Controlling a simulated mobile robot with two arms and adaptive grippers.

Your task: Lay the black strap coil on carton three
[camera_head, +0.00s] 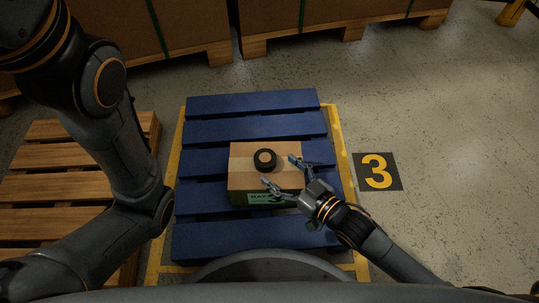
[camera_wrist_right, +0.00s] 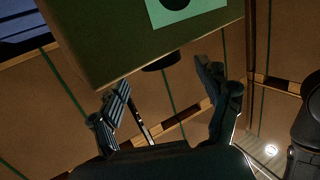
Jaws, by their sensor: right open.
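The black strap coil (camera_head: 265,160), a dark ring with a tan centre, lies flat on top of the brown carton (camera_head: 239,176). The carton stands on the blue pallet (camera_head: 205,131) and has a green label on its near side. My right gripper (camera_head: 281,172) is open and empty at the carton's near right, its fingers spread apart, with a gap between them and the coil. In the right wrist view the open fingers (camera_wrist_right: 165,84) show below the carton's labelled side (camera_wrist_right: 120,50). A dark piece, seemingly the coil (camera_wrist_right: 160,62), shows past the carton's edge. My left gripper is out of view.
A floor plate marked 3 (camera_head: 377,171) lies right of the blue pallet, beside a yellow floor line (camera_head: 343,160). A bare wooden pallet (camera_head: 55,156) is at the left, partly behind my left arm. Large cartons (camera_head: 190,35) on pallets stand at the back. The floor at right is clear.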

